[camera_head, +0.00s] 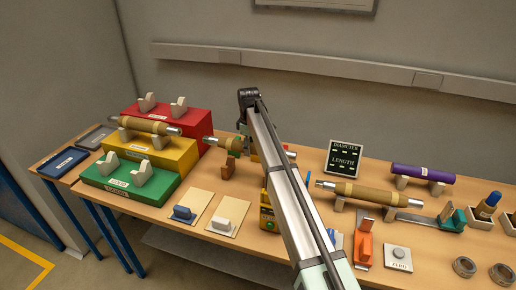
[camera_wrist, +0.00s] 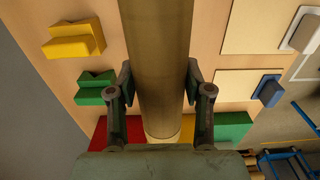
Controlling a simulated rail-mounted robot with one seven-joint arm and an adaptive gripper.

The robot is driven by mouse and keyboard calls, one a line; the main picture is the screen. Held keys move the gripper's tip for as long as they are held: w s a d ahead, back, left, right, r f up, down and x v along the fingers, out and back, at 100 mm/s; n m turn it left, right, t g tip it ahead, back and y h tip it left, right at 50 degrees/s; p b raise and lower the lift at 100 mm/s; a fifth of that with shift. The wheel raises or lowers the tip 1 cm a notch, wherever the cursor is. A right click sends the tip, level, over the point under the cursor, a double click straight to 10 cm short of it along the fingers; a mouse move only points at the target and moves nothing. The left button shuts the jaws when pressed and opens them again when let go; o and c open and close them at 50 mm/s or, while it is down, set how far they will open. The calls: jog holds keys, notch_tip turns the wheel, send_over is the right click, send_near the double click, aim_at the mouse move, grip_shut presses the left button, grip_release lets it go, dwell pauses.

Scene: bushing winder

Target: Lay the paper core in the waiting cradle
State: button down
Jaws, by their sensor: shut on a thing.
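My gripper (camera_wrist: 159,80) is shut on a brown paper core (camera_wrist: 160,35), its jaws on either side; the core's pale end shows near the palm. In the head view my arm hides much of the grip, and a brown piece (camera_head: 234,145) that looks like part of the held core shows left of the arm. Three stepped blocks carry pairs of white cradle supports. The red block (camera_head: 199,123) and the green block (camera_head: 105,185) have empty cradles. The yellow block (camera_head: 180,160) holds a brown core with silver ends (camera_head: 150,126). Which cradle is the waiting one, I cannot tell.
Another brown core (camera_head: 357,193) rests on supports at right, with a purple roll (camera_head: 422,172) behind it. A display board (camera_head: 345,158) reads DIAMETER and LENGTH. Cards with a blue block (camera_head: 184,213) and a white block (camera_head: 221,223) lie before the steps. Tape rolls (camera_head: 464,266) sit at right.

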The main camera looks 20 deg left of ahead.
jog(key=shift+r, duration=0.1)
dwell(0.4)
jog(key=shift+f+b, duration=1.15)
jog(key=shift+f, duration=2.95)
jog(key=shift+f, duration=0.35)
jog(key=shift+c, duration=2)
grip_release()
jog(key=shift+f, duration=0.1)
notch_tip(320, 180, up, 12)
jog(key=shift+r, duration=0.1)
